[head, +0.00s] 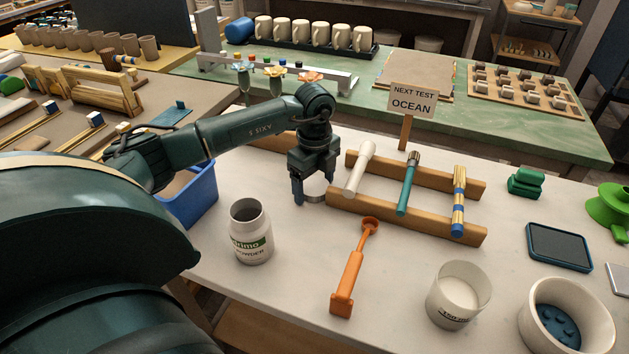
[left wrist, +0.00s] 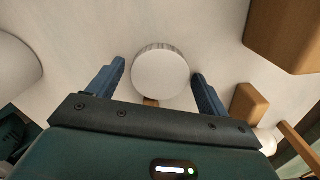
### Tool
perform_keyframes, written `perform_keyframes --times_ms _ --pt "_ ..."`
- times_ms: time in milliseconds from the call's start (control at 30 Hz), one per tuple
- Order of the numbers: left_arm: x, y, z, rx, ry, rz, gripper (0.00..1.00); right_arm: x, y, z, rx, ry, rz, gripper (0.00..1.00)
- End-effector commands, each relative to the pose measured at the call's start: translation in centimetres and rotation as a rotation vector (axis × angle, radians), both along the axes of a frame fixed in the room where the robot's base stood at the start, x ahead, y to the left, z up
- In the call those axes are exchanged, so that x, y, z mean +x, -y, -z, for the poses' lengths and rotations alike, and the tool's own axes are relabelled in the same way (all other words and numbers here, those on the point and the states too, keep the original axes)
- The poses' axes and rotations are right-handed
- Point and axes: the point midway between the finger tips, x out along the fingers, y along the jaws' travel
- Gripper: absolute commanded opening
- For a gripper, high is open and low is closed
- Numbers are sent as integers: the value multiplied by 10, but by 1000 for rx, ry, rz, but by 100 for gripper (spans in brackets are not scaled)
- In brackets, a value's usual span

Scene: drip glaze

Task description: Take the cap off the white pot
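The white pot (head: 250,246) with a green label stands upright on the white table, its mouth uncovered and dark inside. My left gripper (head: 314,196) points down to the right of the pot, low at the table by the wooden rack. A round pale cap (left wrist: 160,75) with a ridged edge lies between its fingers in the left wrist view, with a gap on each side. In the head view the cap (head: 314,190) shows only partly between the fingers, seemingly on the table. My right gripper is not in view.
A wooden rack (head: 458,230) with several tools stands right of my left gripper. An orange scoop (head: 348,275) lies in front. A white cup (head: 455,305) and a bowl (head: 595,325) stand front right. A blue bin (head: 192,200) is behind the pot.

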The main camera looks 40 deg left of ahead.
Motion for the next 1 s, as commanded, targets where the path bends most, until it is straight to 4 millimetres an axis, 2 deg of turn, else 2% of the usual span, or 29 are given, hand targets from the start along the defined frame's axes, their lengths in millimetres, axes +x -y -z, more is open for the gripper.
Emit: perform_keyframes --times_ms 233,367,467,800,1000 --pt "0 0 0 0 0 0 82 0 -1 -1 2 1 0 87" --pt "0 0 -7 -1 2 0 82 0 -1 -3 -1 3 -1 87" --pt "1 0 -21 0 5 2 82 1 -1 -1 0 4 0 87" --pt "1 0 -94 -1 6 0 82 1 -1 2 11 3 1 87" --pt "1 0 -118 -1 3 0 82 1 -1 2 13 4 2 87"
